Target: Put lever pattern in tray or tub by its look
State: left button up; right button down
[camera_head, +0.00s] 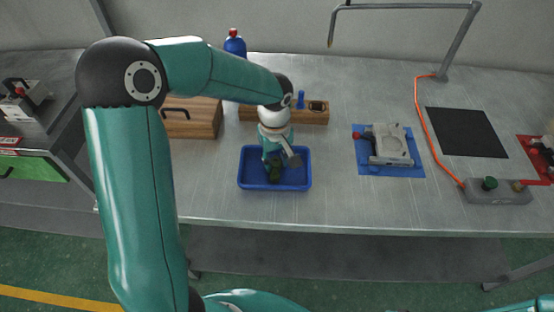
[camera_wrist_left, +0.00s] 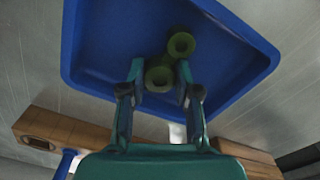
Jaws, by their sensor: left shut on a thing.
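The lever pattern (camera_head: 275,175) is a small dark green piece with round ring-like ends. In the left wrist view the lever pattern (camera_wrist_left: 180,46) has one end between my fingers and the other sticking out past them. My left gripper (camera_head: 273,164) points down and is shut on it; the left gripper also shows in the wrist view (camera_wrist_left: 159,76). The blue tray (camera_head: 276,187) lies directly below, and its blue floor (camera_wrist_left: 100,45) surrounds the pattern in the wrist view. I cannot tell whether the pattern touches the floor. My right gripper is out of view.
A wooden block (camera_head: 312,113) with a blue peg and a wooden box (camera_head: 195,119) stand behind the tray. A blue bottle (camera_head: 235,47) is farther back. A metal mould (camera_head: 390,145) on a blue mat, a black mat (camera_head: 466,132) and an orange cable (camera_head: 427,125) lie to the right.

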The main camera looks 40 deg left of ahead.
aim_at(275, 161)
pick_arm(q)
jog(key=o, duration=0.9)
jog(key=shift+o, duration=0.2)
jog(key=shift+r, duration=0.1)
notch_tip(275, 161, up, 12)
